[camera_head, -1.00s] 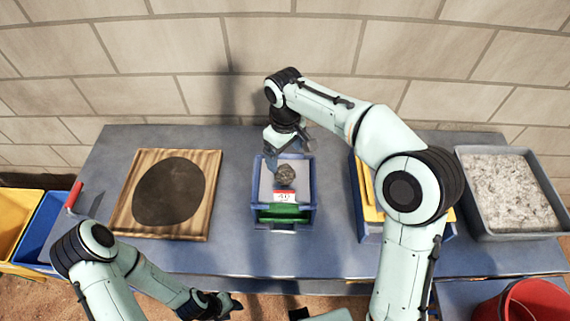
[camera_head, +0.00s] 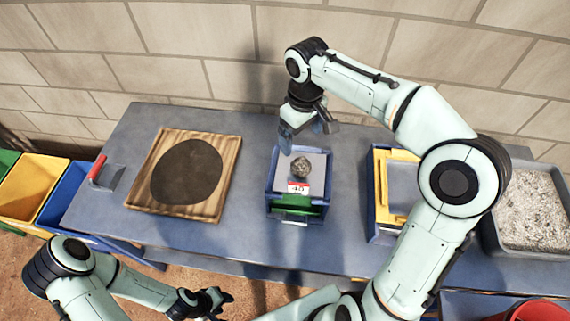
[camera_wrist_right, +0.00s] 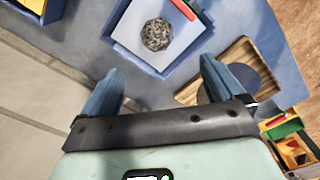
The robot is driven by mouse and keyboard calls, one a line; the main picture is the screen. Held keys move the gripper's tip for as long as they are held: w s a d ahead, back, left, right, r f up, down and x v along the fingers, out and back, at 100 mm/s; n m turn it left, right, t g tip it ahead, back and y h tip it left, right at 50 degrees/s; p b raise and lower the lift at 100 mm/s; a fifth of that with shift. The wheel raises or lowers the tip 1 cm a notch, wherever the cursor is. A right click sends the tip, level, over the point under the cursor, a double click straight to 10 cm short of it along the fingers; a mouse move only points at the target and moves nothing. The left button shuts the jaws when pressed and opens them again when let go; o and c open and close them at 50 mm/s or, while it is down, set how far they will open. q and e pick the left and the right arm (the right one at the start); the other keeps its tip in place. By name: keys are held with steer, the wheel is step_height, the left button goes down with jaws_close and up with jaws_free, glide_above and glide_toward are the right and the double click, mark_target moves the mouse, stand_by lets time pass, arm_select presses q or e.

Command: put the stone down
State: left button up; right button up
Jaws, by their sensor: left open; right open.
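The stone (camera_head: 301,167) is grey, rough and roundish. It rests on the light top of a small blue box-like device (camera_head: 270,185) with a red and white display reading about 40 and a green part at its front. The stone also shows in the right wrist view (camera_wrist_right: 157,34), clear of the fingers. My right gripper (camera_head: 306,136) is open and empty, above and behind the stone; its spread fingers (camera_wrist_right: 160,85) show in the right wrist view. My left gripper (camera_head: 205,302) is low in front of the table, apart from everything, with its fingers small in view.
A wooden board (camera_head: 226,180) with a dark round patch lies left on the table (camera_head: 120,225). A red-handled tool (camera_head: 98,167) lies at the left edge. A blue and yellow box (camera_head: 381,190) and a grey tray of pale grit (camera_head: 535,205) stand right. Coloured bins (camera_head: 27,190) stand far left.

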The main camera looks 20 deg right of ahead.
mark_target(302, 162)
step_height(302, 162, down, 7)
steer(key=shift+s+d+f+b, duration=0.1)
steer(key=shift+s+b, duration=0.05)
steer(key=shift+b, duration=0.3)
steer(key=shift+d+f, duration=0.2)
steer(key=shift+f, duration=2.8)
steer(key=shift+w, duration=0.2)
steer(key=c, duration=1.5)
arm_select(q)
steer(key=shift+s+f, duration=0.7)
steer(key=shift+f, duration=0.05)
arm_select(e)
steer(key=shift+r, duration=0.15)
arm_select(q)
steer(key=shift+w+a+r+p, duration=0.1)
steer(key=shift+w+r+p, duration=0.95)
steer(key=shift+w+r, duration=0.5)
arm_select(e)
steer(key=shift+s+a+r, duration=0.1)
steer(key=shift+r, duration=9.75)
